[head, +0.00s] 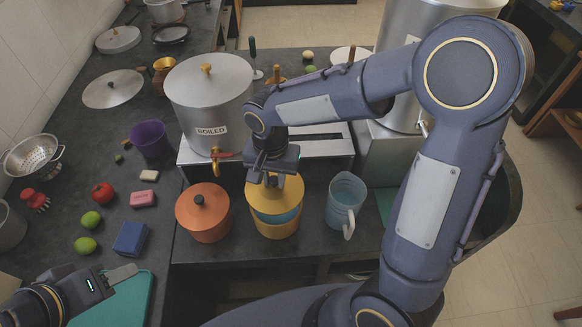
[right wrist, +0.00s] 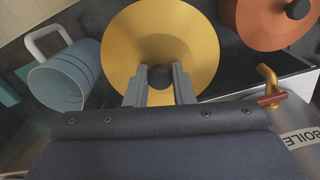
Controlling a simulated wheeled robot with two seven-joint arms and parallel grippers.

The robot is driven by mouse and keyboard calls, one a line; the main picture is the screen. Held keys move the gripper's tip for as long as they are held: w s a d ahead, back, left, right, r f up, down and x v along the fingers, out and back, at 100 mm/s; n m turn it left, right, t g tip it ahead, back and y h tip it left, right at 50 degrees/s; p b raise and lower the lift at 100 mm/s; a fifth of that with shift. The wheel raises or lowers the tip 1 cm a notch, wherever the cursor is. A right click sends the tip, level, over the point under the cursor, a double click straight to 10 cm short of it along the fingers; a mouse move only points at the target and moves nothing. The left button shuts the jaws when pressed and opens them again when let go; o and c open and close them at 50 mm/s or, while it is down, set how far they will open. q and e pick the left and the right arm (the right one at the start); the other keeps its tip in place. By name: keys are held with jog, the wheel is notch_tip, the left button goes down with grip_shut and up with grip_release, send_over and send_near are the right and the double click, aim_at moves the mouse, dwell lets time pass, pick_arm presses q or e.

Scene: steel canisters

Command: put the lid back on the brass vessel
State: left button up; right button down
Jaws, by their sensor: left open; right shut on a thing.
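The brass vessel (head: 275,229) stands on the dark counter in front of the boiler, and bluish contents show inside its front rim. Its yellow lid (head: 290,191) is above the vessel's mouth, a little toward the back, leaving the front of the opening in sight. My right gripper (head: 272,177) is over the lid. In the right wrist view, the fingers are shut on the dark knob of the lid (right wrist: 190,45), which hides the vessel there. My left gripper (head: 118,276) is open and empty at the lower left, far from the vessel.
An orange lidded pot (head: 204,222) stands close left of the vessel, and a blue jug (head: 344,200) stands to its right. The large BOILED canister (head: 205,105) with a tap is behind. A green board (head: 130,305) lies under my left gripper.

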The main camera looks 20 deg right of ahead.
notch_tip(320, 180, down, 6)
jog(key=b, duration=0.4)
jog(key=shift+b, duration=0.35)
jog(key=shift+f+b, duration=0.25)
jog(key=shift+b, duration=0.25)
dwell(2.0)
jog(key=c, duration=0.7)
grip_release()
jog(key=shift+r+p, duration=2.7)
jog(key=shift+r, duration=0.85)
